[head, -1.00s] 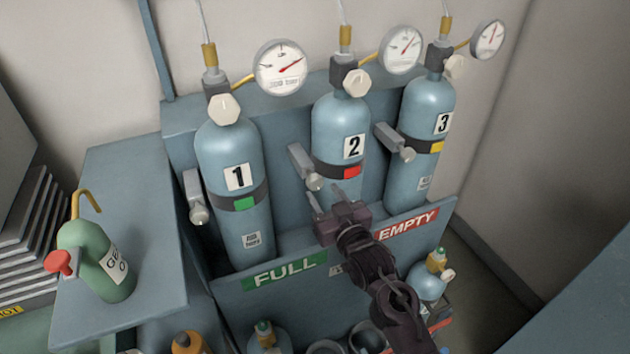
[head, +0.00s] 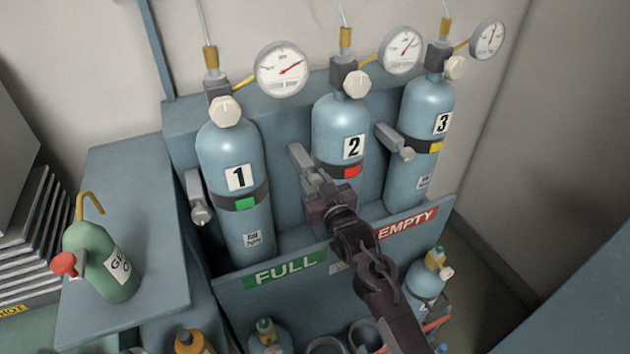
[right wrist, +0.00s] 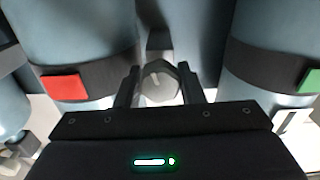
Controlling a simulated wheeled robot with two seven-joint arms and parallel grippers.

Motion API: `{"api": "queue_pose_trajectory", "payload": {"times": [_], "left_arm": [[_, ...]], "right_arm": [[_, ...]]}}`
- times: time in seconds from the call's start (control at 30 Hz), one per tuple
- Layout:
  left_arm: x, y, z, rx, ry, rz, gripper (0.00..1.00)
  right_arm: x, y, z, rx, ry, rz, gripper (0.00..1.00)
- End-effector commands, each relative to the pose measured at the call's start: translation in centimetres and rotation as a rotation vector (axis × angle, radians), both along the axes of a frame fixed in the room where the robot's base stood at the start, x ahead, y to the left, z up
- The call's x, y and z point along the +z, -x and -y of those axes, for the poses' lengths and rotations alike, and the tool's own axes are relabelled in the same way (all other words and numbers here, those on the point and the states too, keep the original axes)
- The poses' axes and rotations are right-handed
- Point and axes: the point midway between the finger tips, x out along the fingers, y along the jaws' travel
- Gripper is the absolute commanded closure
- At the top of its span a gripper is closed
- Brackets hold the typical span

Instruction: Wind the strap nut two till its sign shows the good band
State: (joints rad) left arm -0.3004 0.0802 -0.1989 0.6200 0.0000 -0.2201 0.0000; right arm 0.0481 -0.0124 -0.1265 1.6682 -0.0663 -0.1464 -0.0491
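Cylinder 2 (head: 338,125) stands in the middle of the rack with a dark strap around it. Its strap sign (head: 351,171) is red, and it also shows red in the right wrist view (right wrist: 65,87). The strap's grey clamp (head: 298,157) sticks out at the cylinder's left side. Strap nut two (right wrist: 160,84) is a round grey knob between my right fingers in the right wrist view; my gripper hides it in the head view. My right gripper (head: 312,183) is open around the nut, with narrow gaps seeming to show beside it. My left gripper is not in view.
Cylinder 1 (head: 225,150) has a green strap sign (head: 245,204); cylinder 3 (head: 428,105) has a yellow one (head: 437,146). The rack's front board (head: 335,262) is below my gripper. A green bottle (head: 100,255) stands on the left ledge.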

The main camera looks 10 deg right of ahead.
Motion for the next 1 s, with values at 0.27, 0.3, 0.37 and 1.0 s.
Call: {"api": "queue_pose_trajectory", "payload": {"times": [0.27,0.3,0.37,1.0], "left_arm": [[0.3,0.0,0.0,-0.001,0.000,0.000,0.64],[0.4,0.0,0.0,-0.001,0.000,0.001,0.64],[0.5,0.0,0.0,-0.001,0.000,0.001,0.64],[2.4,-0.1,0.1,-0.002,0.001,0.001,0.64]], "right_arm": [[0.0,0.0,0.0,0.000,-0.043,-0.009,0.88],[0.1,0.0,0.0,0.000,-0.059,-0.012,0.88],[0.1,0.0,0.0,0.000,-0.089,-0.018,0.88],[0.1,0.0,0.1,0.000,-0.565,-0.111,0.88]]}}
